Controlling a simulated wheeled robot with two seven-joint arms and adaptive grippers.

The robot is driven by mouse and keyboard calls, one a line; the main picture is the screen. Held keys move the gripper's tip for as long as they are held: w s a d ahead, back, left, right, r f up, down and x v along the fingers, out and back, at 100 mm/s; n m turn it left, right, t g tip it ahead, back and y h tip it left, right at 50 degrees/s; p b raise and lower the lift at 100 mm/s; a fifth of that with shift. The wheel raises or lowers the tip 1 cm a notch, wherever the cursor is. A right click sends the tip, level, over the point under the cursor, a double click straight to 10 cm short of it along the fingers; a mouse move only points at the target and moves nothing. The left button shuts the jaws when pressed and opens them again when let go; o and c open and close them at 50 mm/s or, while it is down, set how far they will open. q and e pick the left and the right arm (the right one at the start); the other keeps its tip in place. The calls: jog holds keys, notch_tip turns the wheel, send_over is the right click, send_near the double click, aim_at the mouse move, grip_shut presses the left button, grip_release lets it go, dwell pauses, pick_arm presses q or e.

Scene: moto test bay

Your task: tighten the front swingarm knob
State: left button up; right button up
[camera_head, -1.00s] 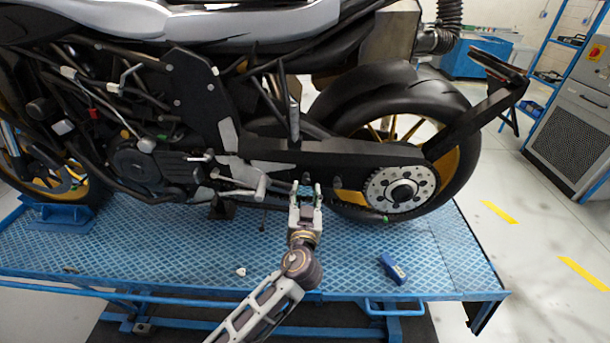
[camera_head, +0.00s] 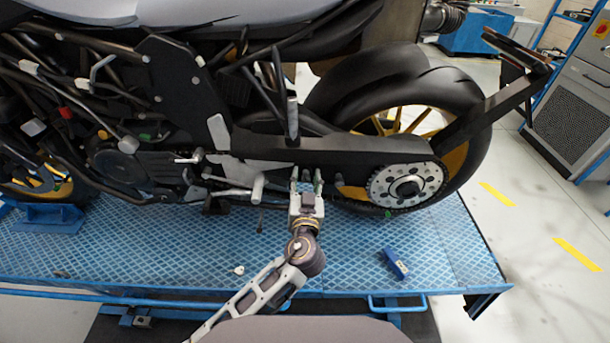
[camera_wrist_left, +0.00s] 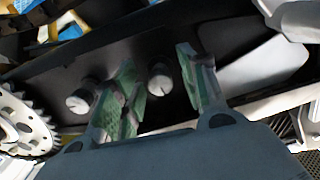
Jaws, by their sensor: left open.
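The swingarm (camera_head: 365,158) is a long black beam running to the sprocket (camera_head: 406,188). In the left wrist view, two short dark knobs with pale end faces stand out from it. The front swingarm knob (camera_wrist_left: 160,80) is the one farther from the sprocket (camera_wrist_left: 22,125); the other knob (camera_wrist_left: 79,101) lies outside my fingers on the sprocket side. My left gripper (camera_head: 306,180) is open, its green-padded fingers pointing at the swingarm. In the wrist view the front knob shows between the two fingers; I cannot tell whether either touches it. My right gripper is not in view.
The motorcycle stands on a blue lift platform (camera_head: 350,250). A footpeg and lever (camera_head: 258,187) project just left of my left gripper. A blue box-like item (camera_head: 395,263) and a small white piece (camera_head: 238,270) lie on the platform.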

pick_arm(q)
jog(key=shift+s, duration=0.1)
grip_shut()
jog(key=shift+m+b, duration=0.3)
jog(key=shift+b, duration=0.4)
grip_release()
dwell(0.3)
jog(key=s, duration=0.7)
jog(key=shift+s, duration=0.3)
dwell(0.4)
dwell(0.6)
